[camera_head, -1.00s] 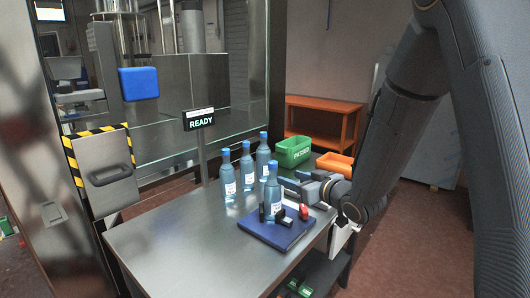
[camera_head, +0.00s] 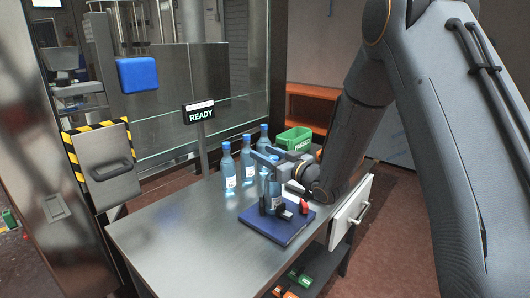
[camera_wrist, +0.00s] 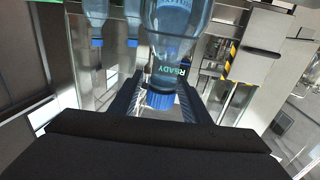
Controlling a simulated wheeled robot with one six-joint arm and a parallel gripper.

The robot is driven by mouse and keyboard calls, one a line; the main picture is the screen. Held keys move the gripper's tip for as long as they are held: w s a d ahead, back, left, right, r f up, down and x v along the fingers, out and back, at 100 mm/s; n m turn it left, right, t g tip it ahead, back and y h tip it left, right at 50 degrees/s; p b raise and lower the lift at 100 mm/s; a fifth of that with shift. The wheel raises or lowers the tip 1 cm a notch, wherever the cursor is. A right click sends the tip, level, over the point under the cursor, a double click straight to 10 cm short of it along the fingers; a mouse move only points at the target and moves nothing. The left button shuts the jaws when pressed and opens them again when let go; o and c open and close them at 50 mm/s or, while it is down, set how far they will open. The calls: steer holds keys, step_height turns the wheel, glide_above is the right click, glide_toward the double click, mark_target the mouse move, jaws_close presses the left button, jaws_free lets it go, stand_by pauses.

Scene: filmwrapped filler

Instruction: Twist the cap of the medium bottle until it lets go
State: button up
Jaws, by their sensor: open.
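A blue-capped bottle (camera_head: 266,190) stands upright on a blue board (camera_head: 278,229), between dark clamp blocks; I take it for the medium bottle, though sizes look alike. In the head view my gripper (camera_head: 266,158) is at the height of its top and hides its cap. In the wrist view my gripper (camera_wrist: 160,104) is open. Its fingers lie on either side of the blue cap (camera_wrist: 160,100), with a gap visible at least on the right. The bottle (camera_wrist: 176,38) appears upside down there. Whether either finger touches the cap, I cannot tell.
Several similar blue-capped bottles, one of them at the left (camera_head: 228,172), stand close behind. A green bin (camera_head: 294,139) is at the table's back right. A "READY" sign (camera_head: 200,113) rises behind the metal table (camera_head: 170,240). The table's front left is clear.

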steer(key=shift+a, duration=0.1)
steer(key=c, duration=1)
steer(key=shift+c, duration=0.2)
steer(key=shift+a+n+g+y+b, duration=0.1)
steer(key=shift+n+g+y+b, duration=0.35)
steer(key=shift+n+g+y, duration=0.2)
steer(key=shift+c, duration=0.2)
steer(key=shift+o, duration=0.2)
steer(key=n+g+y, duration=0.1)
steer(key=n+g+y+b, duration=0.1)
steer(key=g, duration=0.1)
steer(key=s+n+g+y+b, duration=0.1)
steer(key=shift+a+f+g, duration=0.1)
steer(key=shift+a+g, duration=0.15)
steer(key=shift+s+a+n+g+y+b, duration=0.1)
steer(key=shift+s+n+g+y+b, duration=0.25)
steer(key=shift+n+g, duration=0.55)
steer(key=shift+s+a+n+g+y+b, duration=0.15)
steer(key=shift+n+g+b, duration=0.4)
steer(key=shift+g, duration=0.7)
steer(key=shift+s+n+g+y+b, duration=0.25)
steer(key=shift+n+g+b, duration=0.1)
steer(key=shift+n+g, duration=0.6)
steer(key=shift+c, duration=0.2)
steer(key=shift+s+g, duration=0.1)
steer(key=shift+g, duration=0.2)
steer(key=o, duration=1.1)
